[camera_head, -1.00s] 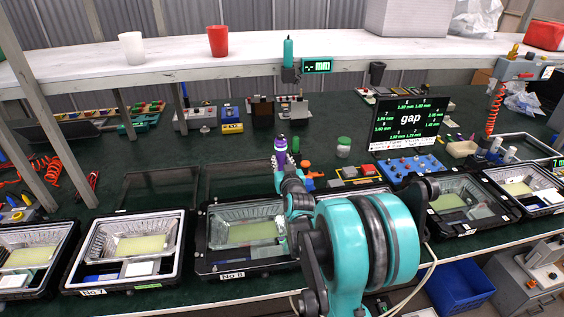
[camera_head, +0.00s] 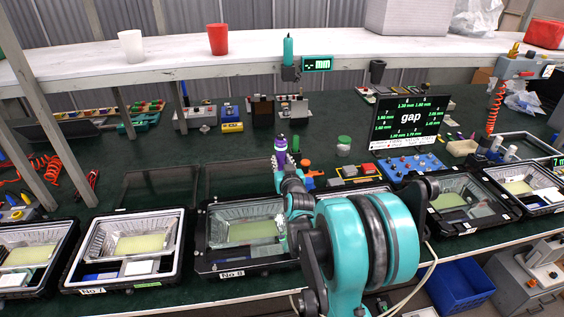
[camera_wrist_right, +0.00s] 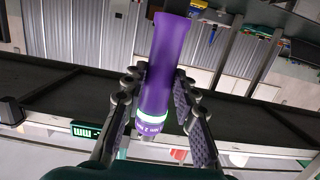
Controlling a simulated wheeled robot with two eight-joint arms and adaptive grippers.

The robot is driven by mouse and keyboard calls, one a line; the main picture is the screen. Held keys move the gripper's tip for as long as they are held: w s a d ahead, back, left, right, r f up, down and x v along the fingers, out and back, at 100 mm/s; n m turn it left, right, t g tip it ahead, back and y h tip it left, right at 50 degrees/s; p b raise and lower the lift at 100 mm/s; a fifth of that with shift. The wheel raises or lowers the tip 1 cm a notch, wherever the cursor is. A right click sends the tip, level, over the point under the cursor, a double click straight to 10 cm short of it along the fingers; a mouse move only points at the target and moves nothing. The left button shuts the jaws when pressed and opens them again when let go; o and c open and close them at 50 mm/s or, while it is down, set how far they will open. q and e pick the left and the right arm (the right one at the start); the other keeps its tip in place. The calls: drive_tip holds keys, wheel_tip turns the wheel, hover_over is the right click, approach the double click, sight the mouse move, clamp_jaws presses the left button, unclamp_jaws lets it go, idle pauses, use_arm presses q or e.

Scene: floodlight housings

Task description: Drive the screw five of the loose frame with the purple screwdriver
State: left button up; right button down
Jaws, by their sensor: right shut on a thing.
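The purple screwdriver (camera_wrist_right: 161,62) fills the middle of the right wrist view, with a pale green lit band near the palm end. My right gripper (camera_wrist_right: 160,92) has its fingers on both sides of it and is shut on it. In the head view the purple screwdriver (camera_head: 280,144) shows small above my right gripper (camera_head: 281,161), behind the No 8 housing. The No 8 housing (camera_head: 203,240) has a black frame around a clear reflector and a yellow-green panel. My right arm covers its right side. Single screws are too small to tell. My left gripper is out of view.
The No 7 housing (camera_head: 72,276) with a pale frame stands to the left. More housings stand at both ends of the row. A gap display (camera_head: 409,120) and a blue tray of knobs (camera_head: 389,175) stand behind. A blue crate (camera_head: 462,285) is below the bench.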

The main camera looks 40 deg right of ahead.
drive_tip(key=shift+a+f+b, duration=0.1)
drive_tip(key=shift+f+b, duration=0.5)
drive_tip(key=shift+f, duration=0.1)
idle(2.3)
drive_tip(key=shift+r, duration=0.2)
